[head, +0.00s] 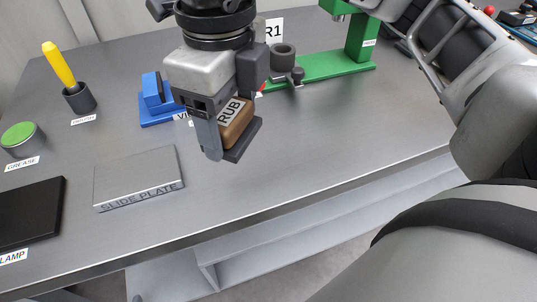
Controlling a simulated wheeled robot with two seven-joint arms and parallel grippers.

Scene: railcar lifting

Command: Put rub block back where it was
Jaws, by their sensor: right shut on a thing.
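The rub block (236,121) is a brown block with "RUB" lettered on its face. My right gripper (227,143) is shut on it, with one finger in front of the block and the other beyond it. The block appears to be held above the grey bench top (290,155), right of the slide plate. The slide plate (139,177) is a flat grey slab lying on the bench, its name on the front edge. My left gripper is not in view.
A blue vise (155,100) stands behind the gripper, its label partly hidden. A green press (325,66) is at the back right. A grease pot (20,137), a yellow-handled tool (60,66) in a dark cup and a black pad (30,212) are at left. The bench front right is clear.

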